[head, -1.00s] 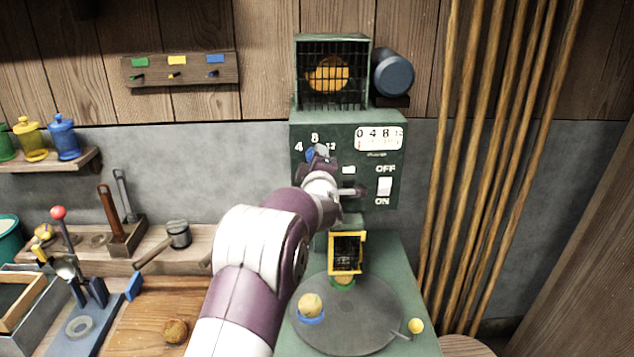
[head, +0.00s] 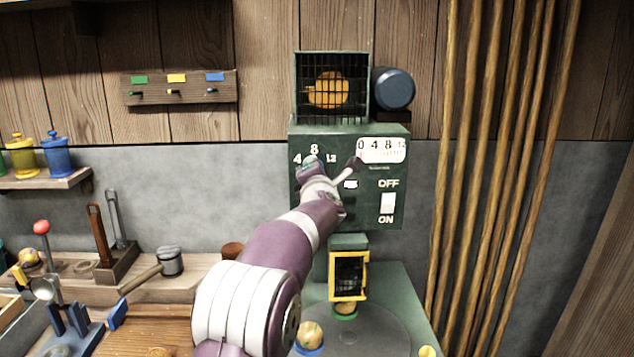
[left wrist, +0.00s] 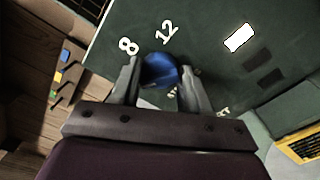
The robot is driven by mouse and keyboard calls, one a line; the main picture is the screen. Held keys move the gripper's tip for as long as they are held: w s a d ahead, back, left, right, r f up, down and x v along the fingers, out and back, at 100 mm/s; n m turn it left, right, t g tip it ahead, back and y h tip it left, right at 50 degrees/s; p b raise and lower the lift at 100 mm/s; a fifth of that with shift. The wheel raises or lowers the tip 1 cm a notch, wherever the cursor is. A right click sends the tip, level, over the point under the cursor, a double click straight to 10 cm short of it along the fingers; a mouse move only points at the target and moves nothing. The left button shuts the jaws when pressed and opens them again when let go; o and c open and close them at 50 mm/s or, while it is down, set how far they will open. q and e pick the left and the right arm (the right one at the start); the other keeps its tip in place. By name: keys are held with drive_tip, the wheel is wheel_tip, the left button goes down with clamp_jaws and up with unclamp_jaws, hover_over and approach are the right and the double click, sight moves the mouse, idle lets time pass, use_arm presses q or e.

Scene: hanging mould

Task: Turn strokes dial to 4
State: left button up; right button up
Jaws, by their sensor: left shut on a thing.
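The strokes dial is a blue knob, seen in the left wrist view (left wrist: 160,72), on the front of the green control box (head: 300,215). The numbers 4, 8 and 12 are printed around it. In the head view my left gripper (head: 309,165) covers most of the dial. In the left wrist view its two fingers (left wrist: 158,85) stand on either side of the blue knob, shut on it. Which number the dial points at cannot be told. My right gripper is not in view.
The box also carries a white counter strip (head: 381,151) and an OFF/ON switch (head: 388,203). A caged orange thing (head: 328,90) and a blue-grey cylinder (head: 393,89) sit above. A yellow-framed part (head: 348,276) is below. Wooden poles (head: 480,180) stand at the right.

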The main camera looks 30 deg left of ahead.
use_arm(q)
drive_tip(key=shift+f+n+b, duration=0.3)
drive_tip(key=shift+f+n, duration=0.05)
drive_tip(key=shift+n, duration=0.15)
idle(0.3)
drive_tip(key=o, duration=1.1)
drive_tip(key=shift+c, duration=0.2)
drive_tip(key=shift+s+r, duration=0.1)
drive_tip(key=shift+r, duration=0.1)
drive_tip(key=b+v, duration=0.2)
drive_tip(key=v, duration=1)
drive_tip(key=shift+s+d, duration=0.2)
drive_tip(key=shift+s, duration=0.05)
